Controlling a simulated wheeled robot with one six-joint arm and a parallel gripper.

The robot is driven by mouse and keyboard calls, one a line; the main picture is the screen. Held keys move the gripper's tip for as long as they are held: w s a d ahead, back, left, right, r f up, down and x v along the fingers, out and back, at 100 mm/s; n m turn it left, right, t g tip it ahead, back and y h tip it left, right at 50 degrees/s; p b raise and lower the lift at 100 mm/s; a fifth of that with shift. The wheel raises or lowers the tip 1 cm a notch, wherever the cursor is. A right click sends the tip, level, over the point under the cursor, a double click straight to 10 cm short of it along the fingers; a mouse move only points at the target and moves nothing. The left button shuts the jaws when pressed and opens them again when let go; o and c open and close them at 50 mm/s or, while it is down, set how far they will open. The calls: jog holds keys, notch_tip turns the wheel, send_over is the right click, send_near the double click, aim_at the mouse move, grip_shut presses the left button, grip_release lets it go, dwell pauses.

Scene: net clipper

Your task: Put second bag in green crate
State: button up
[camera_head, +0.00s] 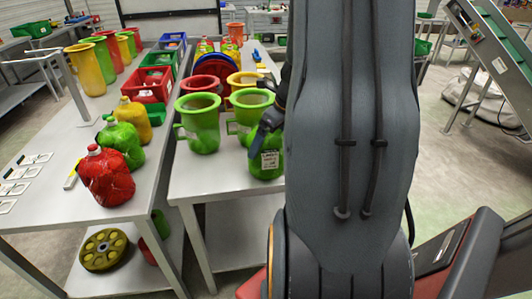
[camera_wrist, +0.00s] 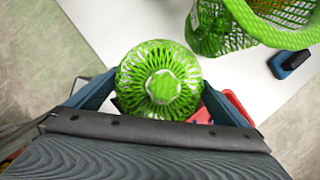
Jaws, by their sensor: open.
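A green net bag (camera_wrist: 160,82) with a knotted top stands upright between the two fingers of my gripper (camera_wrist: 155,92) in the wrist view. The fingers are open, one on each side of it; whether they touch it I cannot tell. In the head view this bag (camera_head: 266,165), with a white label, stands at the front right of the middle table, partly behind my arm. A green crate (camera_head: 159,59) stands toward the back of the left table, behind a red crate. Red (camera_head: 106,178), green (camera_head: 121,142) and yellow (camera_head: 135,119) bags stand on the left table.
Green net buckets (camera_head: 200,125) stand just left of the bag, with red and yellow ones behind. The red crate (camera_head: 151,87) and a blue crate (camera_head: 172,40) flank the green crate. More buckets (camera_head: 89,70) line the left table. A conveyor (camera_head: 490,48) rises at right.

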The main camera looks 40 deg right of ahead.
jog(key=shift+w+f, duration=0.2)
jog(key=shift+f, duration=0.1)
jog(key=shift+c, duration=0.4)
jog(key=c, duration=1.1)
jog(key=shift+r, duration=0.15)
jog(key=shift+c, duration=0.6)
